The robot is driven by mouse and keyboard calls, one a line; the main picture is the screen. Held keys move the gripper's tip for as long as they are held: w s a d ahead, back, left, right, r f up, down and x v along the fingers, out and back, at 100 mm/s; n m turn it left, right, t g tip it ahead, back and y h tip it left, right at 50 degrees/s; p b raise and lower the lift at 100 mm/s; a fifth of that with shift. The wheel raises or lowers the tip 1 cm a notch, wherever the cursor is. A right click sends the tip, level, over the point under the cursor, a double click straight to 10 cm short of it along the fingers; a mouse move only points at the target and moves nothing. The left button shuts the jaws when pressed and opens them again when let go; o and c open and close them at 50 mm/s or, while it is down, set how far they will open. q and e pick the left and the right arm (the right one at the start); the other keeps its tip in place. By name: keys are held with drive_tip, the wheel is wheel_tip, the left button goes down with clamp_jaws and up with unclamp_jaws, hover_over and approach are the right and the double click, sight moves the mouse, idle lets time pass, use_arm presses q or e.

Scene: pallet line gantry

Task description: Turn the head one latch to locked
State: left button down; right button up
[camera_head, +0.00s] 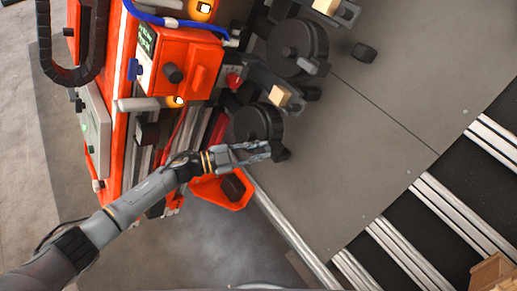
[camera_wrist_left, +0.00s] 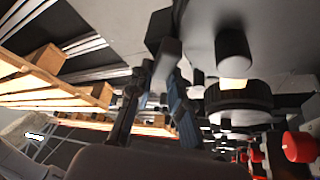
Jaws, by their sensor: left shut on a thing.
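My left gripper (camera_head: 262,150) reaches in from the left, its fingers beside the lower black wheel (camera_head: 250,124) of the orange machine. They are closed on a small dark latch handle (camera_head: 282,155), which shows just past the fingertips. In the left wrist view the fingers (camera_wrist_left: 163,88) stand on either side of the dark handle block (camera_wrist_left: 168,52). No label tells me which head this is, and I cannot read whether the latch is locked. A second black wheel (camera_head: 297,47) sits higher, with a similar dark block (camera_head: 365,52) to its right. My right gripper is not in view.
The orange machine (camera_head: 185,60) with a blue hose (camera_head: 165,20) and knobs fills the upper left. A grey plate (camera_head: 370,130) lies clear to the right.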

use_arm(q)
drive_tip(key=m+g, duration=0.1)
drive_tip(key=m, duration=0.2)
drive_tip(key=m+g+y, duration=0.1)
drive_tip(key=m+g, duration=0.1)
drive_tip(key=m, duration=0.1)
drive_tip(key=shift+s+f+p, duration=0.1)
drive_tip(key=shift+p, duration=0.2)
drive_tip(key=shift+s+f+m+g+y+p, duration=0.1)
drive_tip(key=shift+m+g+y+p, duration=0.3)
drive_tip(key=shift+m, duration=0.85)
drive_tip(key=shift+f+m+g+y+p, duration=0.1)
drive_tip(key=shift+m+g+y+p, duration=0.3)
drive_tip(key=shift+m, duration=0.85)
drive_tip(key=c, duration=1.2)
unclamp_jaws()
drive_tip(key=v, duration=1.2)
drive_tip(key=shift+s+r, duration=0.1)
drive_tip(key=shift+r, duration=0.05)
